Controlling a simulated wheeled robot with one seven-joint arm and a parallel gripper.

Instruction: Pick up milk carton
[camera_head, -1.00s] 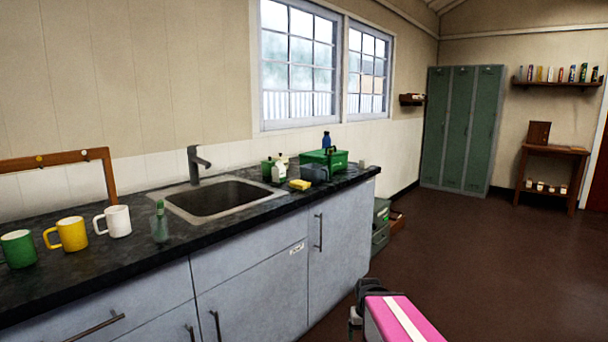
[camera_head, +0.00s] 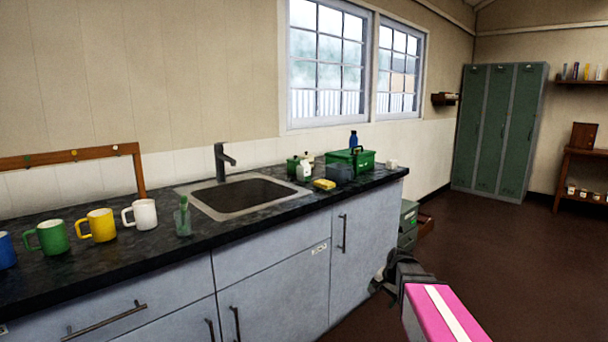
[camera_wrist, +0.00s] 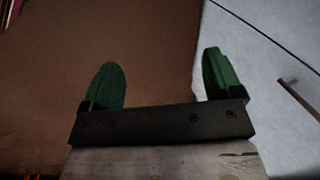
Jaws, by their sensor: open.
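No item is clearly recognisable as a milk carton. A small white container with a dark top (camera_head: 304,170) stands on the counter right of the sink; it is too small to tell whether it is the carton. My gripper (camera_head: 382,277) is in front of the cabinet doors, below counter height and well apart from that container. In the wrist view my gripper (camera_wrist: 160,72) has its two green fingers spread wide, with nothing between them. Brown floor and a pale cabinet front show beyond.
The dark counter (camera_head: 95,262) holds several mugs, a sink (camera_head: 240,196), a yellow sponge (camera_head: 324,184), a green toolbox (camera_head: 362,158) and a small white item (camera_head: 391,163). Green lockers (camera_head: 498,130) stand at the back. The brown floor (camera_head: 510,260) at right is open.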

